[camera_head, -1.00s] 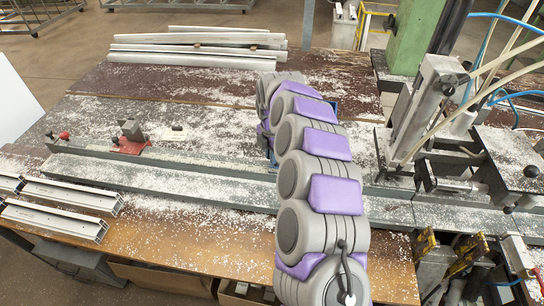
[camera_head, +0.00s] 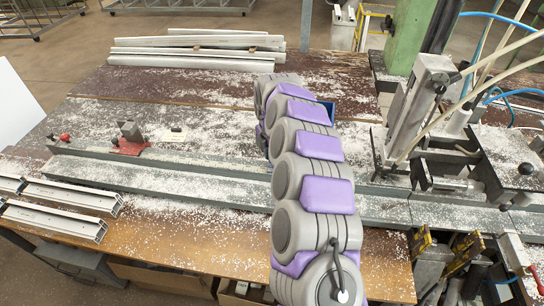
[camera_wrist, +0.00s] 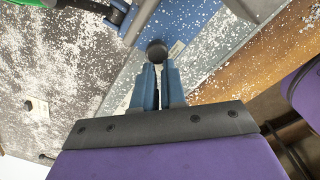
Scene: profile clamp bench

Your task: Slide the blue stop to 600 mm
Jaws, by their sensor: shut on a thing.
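The blue stop (camera_head: 329,108) is mostly hidden behind my arm in the head view; a blue part shows just right of the arm. In the wrist view, the blue stop (camera_wrist: 192,20) fills the top middle, scattered with white chips. A round black knob (camera_wrist: 156,52) sits between the fingertips of my gripper (camera_wrist: 157,68). The gripper is shut on this knob, beside the blue surface. In the head view my arm hides the gripper. No millimetre marks are readable.
A long grey rail (camera_head: 160,183) runs across the bench. A red stop (camera_head: 130,141) sits at its left. Aluminium profiles (camera_head: 60,205) lie front left, and more profiles (camera_head: 195,50) lie at the back. A clamp machine (camera_head: 425,100) stands at the right. White chips cover the bench.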

